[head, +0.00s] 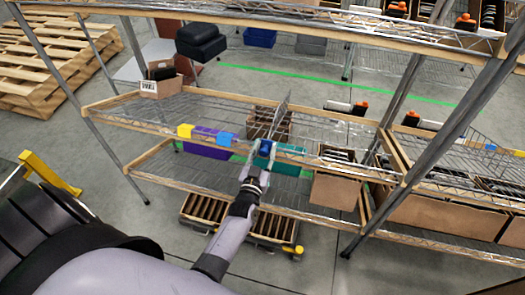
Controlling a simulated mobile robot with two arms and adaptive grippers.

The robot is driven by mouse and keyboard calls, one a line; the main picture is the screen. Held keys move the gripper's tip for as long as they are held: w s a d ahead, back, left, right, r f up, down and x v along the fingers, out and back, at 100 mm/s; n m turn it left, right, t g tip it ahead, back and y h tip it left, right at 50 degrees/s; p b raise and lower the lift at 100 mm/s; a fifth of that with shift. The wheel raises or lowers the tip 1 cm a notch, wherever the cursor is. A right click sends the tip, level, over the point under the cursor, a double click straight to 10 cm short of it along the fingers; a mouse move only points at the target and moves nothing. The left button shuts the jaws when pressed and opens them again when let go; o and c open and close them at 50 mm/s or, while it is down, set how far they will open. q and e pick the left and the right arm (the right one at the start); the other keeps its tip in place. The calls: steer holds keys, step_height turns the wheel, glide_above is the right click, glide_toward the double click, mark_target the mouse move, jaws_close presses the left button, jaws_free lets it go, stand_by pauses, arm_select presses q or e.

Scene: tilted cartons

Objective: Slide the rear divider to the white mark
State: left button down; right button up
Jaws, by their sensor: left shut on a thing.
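A thin grey upright divider (281,112) stands on the middle shelf, running back from near the front rail. My left gripper (263,150) is at the shelf's front rail, at the near end of this divider, and is shut on it. The fingers and a blue piece hide the exact contact. A wire divider (470,138) stands further right. I cannot make out the white mark. My right gripper is not in view.
A brown crate (272,122) stands beside the divider. Purple (205,150) and teal (290,167) bins show below the rail. A carton (336,188) is to the right, and a steel post (405,185) beyond it.

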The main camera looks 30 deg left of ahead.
arm_select(q)
steer(key=shift+d, duration=0.25)
steer(key=c, duration=1.3)
jaws_free()
steer(key=shift+w+d, duration=0.1)
steer(key=shift+d, duration=0.05)
steer(key=shift+s, duration=0.5)
steer(key=v, duration=1.1)
